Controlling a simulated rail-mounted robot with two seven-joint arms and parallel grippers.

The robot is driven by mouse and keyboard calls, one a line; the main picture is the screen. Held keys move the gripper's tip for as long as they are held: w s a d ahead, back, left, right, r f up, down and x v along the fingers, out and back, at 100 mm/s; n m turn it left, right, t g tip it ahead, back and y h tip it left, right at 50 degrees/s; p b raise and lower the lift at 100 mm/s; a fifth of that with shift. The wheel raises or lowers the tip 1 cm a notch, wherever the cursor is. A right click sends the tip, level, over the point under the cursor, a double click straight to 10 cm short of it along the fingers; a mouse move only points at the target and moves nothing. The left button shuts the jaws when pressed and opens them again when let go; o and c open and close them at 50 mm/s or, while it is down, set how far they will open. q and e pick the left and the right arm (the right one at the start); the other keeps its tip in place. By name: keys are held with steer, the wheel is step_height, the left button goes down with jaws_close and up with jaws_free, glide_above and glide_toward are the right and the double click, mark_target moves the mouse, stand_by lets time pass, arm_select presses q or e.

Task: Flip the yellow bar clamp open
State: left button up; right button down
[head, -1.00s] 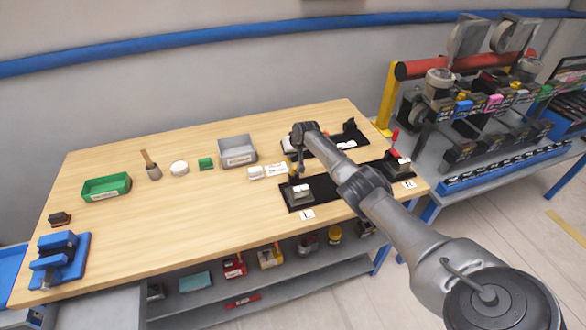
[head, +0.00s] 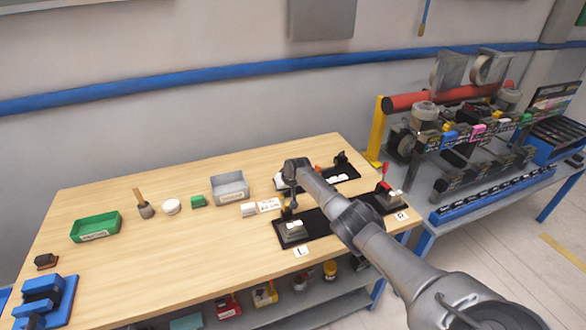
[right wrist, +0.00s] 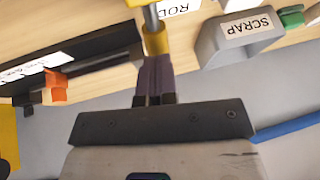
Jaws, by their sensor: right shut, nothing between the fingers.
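The yellow bar clamp (head: 287,213) stands at the left end of the black fixture (head: 317,221), beside the L label (head: 302,251). Only a small part of its yellow handle shows in the head view. In the right wrist view its yellow end (right wrist: 155,42) sits on a metal rod, right at my fingertips. My right gripper (right wrist: 154,64) is shut and empty, with its tips at the yellow end; I cannot tell whether they touch. In the head view my right forearm hides part of the fixture. My left gripper is not in view.
A red-handled clamp (head: 385,172) stands at the fixture's right end, by the R label (head: 402,216). Another black fixture (head: 343,179) lies behind.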

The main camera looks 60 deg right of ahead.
steer(key=w+d+r+p+v, duration=0.1)
steer(key=p+v, duration=0.3)
steer(key=v, duration=0.9)
steer(key=shift+w+d+r+p, duration=0.35)
steer(key=shift+w+d+p, duration=0.1)
steer(key=shift+d, duration=0.15)
